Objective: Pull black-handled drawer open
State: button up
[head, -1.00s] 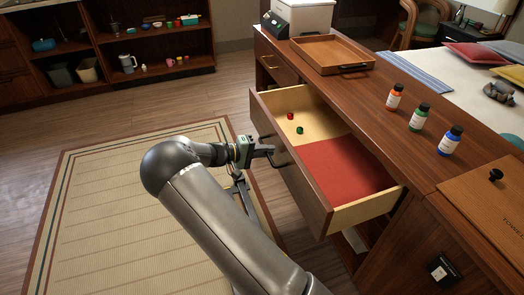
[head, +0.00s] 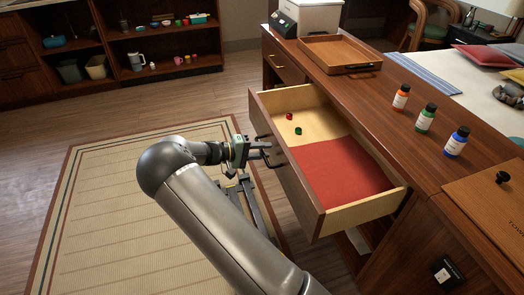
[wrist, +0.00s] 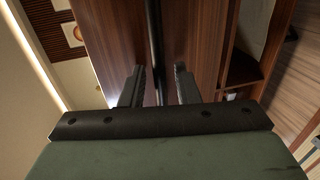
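The drawer (head: 291,183) with the black handle (head: 271,153) stands far out from the wooden counter. Its inside shows a pale wood part and a red lining. A small red item (head: 289,117) and a small green item (head: 298,131) lie on the pale part. My gripper (head: 264,149) is at the handle, outside the drawer front. In the wrist view my gripper (wrist: 160,78) has its two fingers apart, with the black handle bar (wrist: 154,30) between them. A gap shows beside the bar, so the fingers are not closed on it.
On the counter are a wooden tray (head: 307,54), orange (head: 401,95), green (head: 426,117) and blue (head: 456,142) capped bottles, and a knobbed wooden lid (head: 485,205). Open shelves (head: 165,68) stand at the back left.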

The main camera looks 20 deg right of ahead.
jog(key=v, duration=1.7)
jog(key=shift+a+p, duration=0.25)
jog(key=shift+p, duration=0.05)
jog(key=s+d+r+g+y+p, duration=0.3)
jog(key=s+d+r+y+p, duration=0.35)
jog(key=s+d+r, duration=0.4)
jog(key=s+r+t+y+p, duration=0.1)
jog(key=s+r+y+p, duration=0.3)
jog(key=s, duration=0.8)
jog(key=s+r+t+y+p, duration=0.2)
jog(key=s+r+y+p, duration=0.3)
jog(key=s+r, duration=0.3)
jog(key=s, duration=0.4)
jog(key=shift+s+r, duration=0.35)
